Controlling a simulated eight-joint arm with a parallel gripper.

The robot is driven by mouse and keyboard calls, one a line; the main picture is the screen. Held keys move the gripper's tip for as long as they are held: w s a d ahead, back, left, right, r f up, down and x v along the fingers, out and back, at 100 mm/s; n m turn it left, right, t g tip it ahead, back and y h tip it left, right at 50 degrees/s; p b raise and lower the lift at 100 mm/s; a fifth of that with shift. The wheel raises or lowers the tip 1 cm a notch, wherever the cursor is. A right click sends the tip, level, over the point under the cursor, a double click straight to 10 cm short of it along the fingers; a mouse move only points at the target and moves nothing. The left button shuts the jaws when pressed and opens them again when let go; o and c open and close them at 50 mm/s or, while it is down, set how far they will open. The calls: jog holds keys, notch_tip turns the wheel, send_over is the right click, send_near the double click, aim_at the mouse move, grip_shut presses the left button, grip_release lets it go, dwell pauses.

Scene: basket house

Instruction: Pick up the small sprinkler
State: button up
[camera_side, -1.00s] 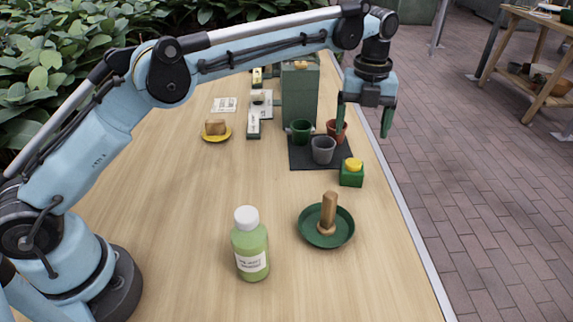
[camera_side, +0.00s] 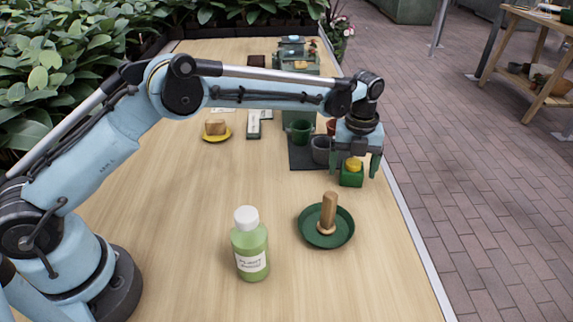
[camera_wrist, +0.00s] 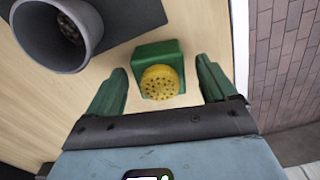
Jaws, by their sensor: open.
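The small sprinkler, a green block with a round yellow perforated head, stands on the wooden table near its right edge in the side view (camera_side: 352,180). In the wrist view the sprinkler (camera_wrist: 160,52) lies ahead, between the lines of my two green fingers, its yellow head facing the camera. My gripper (camera_side: 358,170) is open and is just over the sprinkler, one finger on each side of it in the side view. In the wrist view my gripper (camera_wrist: 160,88) holds nothing. I cannot tell whether a finger touches the sprinkler.
A grey pot (camera_side: 320,150) and a green pot (camera_side: 299,132) stand on a dark mat (camera_side: 305,166) close left of the sprinkler. A green dish (camera_side: 312,238) with a wooden tool and a bottle (camera_side: 250,246) are nearer. The table's right edge (camera_side: 410,215) is close.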

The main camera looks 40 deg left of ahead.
jog(key=shift+f, duration=0.35)
jog(key=shift+c, duration=0.4)
jog(key=c, duration=1)
jog(key=shift+r, duration=0.2)
jog(key=shift+c, duration=0.2)
